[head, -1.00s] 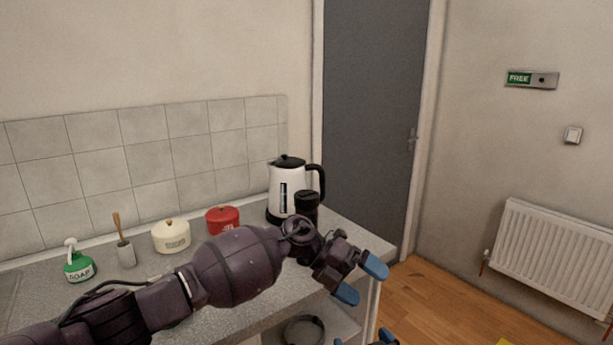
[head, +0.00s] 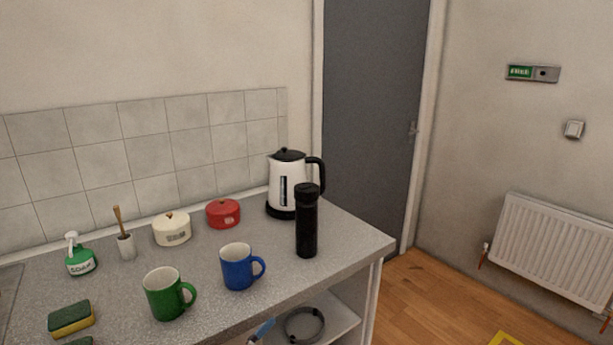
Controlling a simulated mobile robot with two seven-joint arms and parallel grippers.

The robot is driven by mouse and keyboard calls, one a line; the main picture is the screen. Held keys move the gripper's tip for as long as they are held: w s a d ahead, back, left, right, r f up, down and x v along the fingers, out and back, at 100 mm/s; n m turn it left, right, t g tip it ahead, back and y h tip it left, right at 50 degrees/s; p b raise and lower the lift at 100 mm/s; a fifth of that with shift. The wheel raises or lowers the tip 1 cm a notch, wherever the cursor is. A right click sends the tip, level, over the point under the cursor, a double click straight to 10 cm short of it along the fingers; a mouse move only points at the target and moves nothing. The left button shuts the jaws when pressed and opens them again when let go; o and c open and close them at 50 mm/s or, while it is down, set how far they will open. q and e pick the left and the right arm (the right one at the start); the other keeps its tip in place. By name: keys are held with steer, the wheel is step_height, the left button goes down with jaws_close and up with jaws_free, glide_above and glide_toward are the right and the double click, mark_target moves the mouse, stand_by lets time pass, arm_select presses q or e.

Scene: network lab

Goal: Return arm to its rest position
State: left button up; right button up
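My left arm no longer covers the worktop. My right gripper is not in view.
The grey counter (head: 215,275) holds a green mug (head: 165,295), a blue mug (head: 237,268), a black flask (head: 306,225), a kettle (head: 286,185), a red pot (head: 222,213), a cream pot (head: 172,230), a soap bottle (head: 80,261) and a sponge (head: 71,319).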

arm_select(q)
steer(key=s+a+f+n+g+y, duration=0.2)
steer(key=s+a+f+n+y, duration=0.4)
steer(key=s+a, duration=0.5)
steer(key=s+a+f+n+g+y, duration=0.2)
steer(key=s+a+f+n+y, duration=0.5)
steer(key=s+a, duration=0.5)
step_height(320, 180, down, 3)
steer(key=shift+s+r+n+g, duration=0.2)
steer(key=shift+n+g, duration=0.1)
steer(key=shift+n, duration=0.5)
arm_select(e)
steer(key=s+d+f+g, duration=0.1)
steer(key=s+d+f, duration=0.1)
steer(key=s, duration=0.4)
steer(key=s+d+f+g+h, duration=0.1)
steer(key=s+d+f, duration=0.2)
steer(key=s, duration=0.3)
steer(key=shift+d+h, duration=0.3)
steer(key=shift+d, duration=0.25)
arm_select(q)
steer(key=shift+a, duration=0.1)
